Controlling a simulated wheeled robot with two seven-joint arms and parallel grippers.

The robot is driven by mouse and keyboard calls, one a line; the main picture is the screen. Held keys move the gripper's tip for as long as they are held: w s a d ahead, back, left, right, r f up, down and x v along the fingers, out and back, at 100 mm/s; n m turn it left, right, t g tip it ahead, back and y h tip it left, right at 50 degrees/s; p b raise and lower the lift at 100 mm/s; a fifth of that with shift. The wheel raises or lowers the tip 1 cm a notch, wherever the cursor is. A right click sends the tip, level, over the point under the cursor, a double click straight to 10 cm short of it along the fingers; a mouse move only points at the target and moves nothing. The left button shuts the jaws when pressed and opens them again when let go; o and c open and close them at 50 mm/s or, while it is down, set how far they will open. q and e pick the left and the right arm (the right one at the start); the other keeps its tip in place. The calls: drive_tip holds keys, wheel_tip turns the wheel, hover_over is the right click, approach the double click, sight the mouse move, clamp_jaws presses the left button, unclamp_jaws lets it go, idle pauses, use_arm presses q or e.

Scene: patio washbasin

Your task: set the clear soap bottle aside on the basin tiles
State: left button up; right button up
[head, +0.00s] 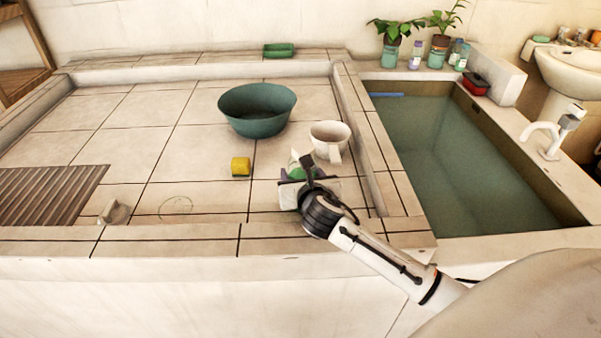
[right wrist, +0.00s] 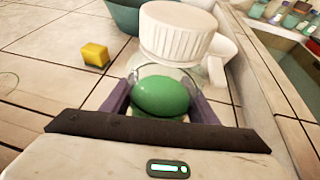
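The clear soap bottle (right wrist: 162,97) has a white ribbed cap and something green inside. In the right wrist view it is between my right gripper's purple fingers (right wrist: 160,108). In the head view it is partly hidden behind my right gripper (head: 303,177), with a bit of white and green showing. The fingers flank the bottle closely, but I cannot tell whether they press on it. The bottle is over the tiled top (head: 205,200), near its front right part. My left gripper is not in view.
A white cup (head: 326,132) is just beyond the bottle. A green bowl (head: 258,125) stands behind, and a yellow block (head: 240,166) lies to the left. A raised ledge and a water-filled basin (head: 450,160) are to the right. Bare tiles lie left.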

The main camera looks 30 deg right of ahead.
drive_tip(key=o, duration=0.4)
drive_tip(key=shift+o, duration=0.2)
drive_tip(key=shift+s+a+r, duration=0.1)
drive_tip(key=shift+s+r, duration=0.05)
drive_tip(key=shift+r, duration=0.1)
drive_tip(key=p+v, duration=0.1)
drive_tip(key=v, duration=1)
drive_tip(key=shift+s+p, duration=0.3)
drive_tip(key=shift+s, duration=0.05)
drive_tip(key=shift+a+r, duration=0.1)
